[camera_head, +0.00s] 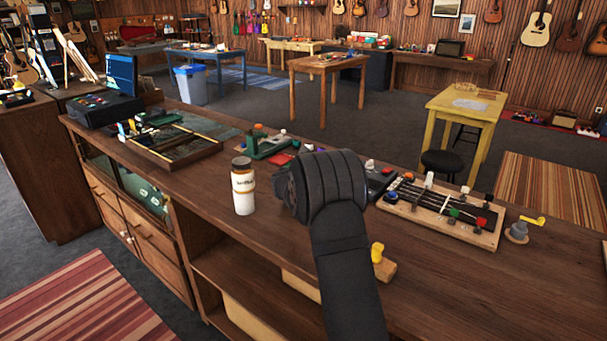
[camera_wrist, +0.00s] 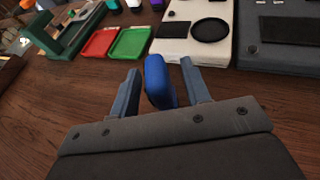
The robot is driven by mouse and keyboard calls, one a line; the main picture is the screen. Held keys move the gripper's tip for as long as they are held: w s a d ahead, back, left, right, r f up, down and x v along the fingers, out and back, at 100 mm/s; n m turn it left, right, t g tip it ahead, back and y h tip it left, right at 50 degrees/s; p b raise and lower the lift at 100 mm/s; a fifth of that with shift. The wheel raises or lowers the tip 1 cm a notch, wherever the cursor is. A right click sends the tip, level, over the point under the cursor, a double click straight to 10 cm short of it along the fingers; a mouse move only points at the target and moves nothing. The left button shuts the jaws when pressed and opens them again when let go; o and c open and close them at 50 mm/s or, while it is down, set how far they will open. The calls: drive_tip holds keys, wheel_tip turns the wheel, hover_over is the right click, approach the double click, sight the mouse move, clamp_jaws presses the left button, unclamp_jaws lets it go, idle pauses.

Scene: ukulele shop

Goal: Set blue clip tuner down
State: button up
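The blue clip tuner (camera_wrist: 158,82) shows in the wrist view as a rounded blue piece between the two fingers of my gripper (camera_wrist: 160,75). The fingers stand apart on either side of it, with narrow gaps that show. I cannot tell whether they touch it lower down. In the head view my gripper (camera_head: 290,190) is a dark shape over the wooden counter (camera_head: 480,285), right of a white bottle. The fingers and the tuner are hidden there behind the wrist.
A brown-capped white bottle (camera_head: 243,187) stands close left of my gripper. Red (camera_wrist: 99,43) and green (camera_wrist: 130,43) trays lie beyond the fingers, beside a white device (camera_wrist: 193,32). A wooden board with strings (camera_head: 445,210) lies to the right. The counter's right front is clear.

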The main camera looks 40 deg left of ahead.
drive_tip(key=shift+r, duration=0.1)
drive_tip(key=r, duration=0.2)
drive_tip(key=d+r, duration=0.1)
drive_tip(key=r, duration=0.1)
drive_tip(key=shift+w+r, duration=0.15)
drive_tip(key=shift+r, duration=0.2)
drive_tip(key=w+d+r, duration=0.2)
drive_tip(key=d+r, duration=0.4)
drive_tip(key=d, duration=0.4)
drive_tip(key=shift+w+d, duration=0.2)
drive_tip(key=a+f, duration=0.2)
drive_tip(key=a, duration=0.1)
drive_tip(key=s+a+f, duration=0.1)
drive_tip(key=a+f, duration=0.1)
drive_tip(key=a, duration=0.2)
drive_tip(key=s+a+f, duration=0.1)
drive_tip(key=a+f, duration=0.1)
drive_tip(key=a, duration=0.1)
drive_tip(key=shift+s+a+f, duration=0.2)
drive_tip(key=shift+s+a, duration=0.05)
drive_tip(key=shift+s+a+f, duration=0.1)
drive_tip(key=shift+a+f, duration=0.15)
drive_tip(key=shift+f, duration=0.25)
drive_tip(key=shift+a+f, duration=0.2)
drive_tip(key=shift+f, duration=1.1)
drive_tip(key=shift+r, duration=0.1)
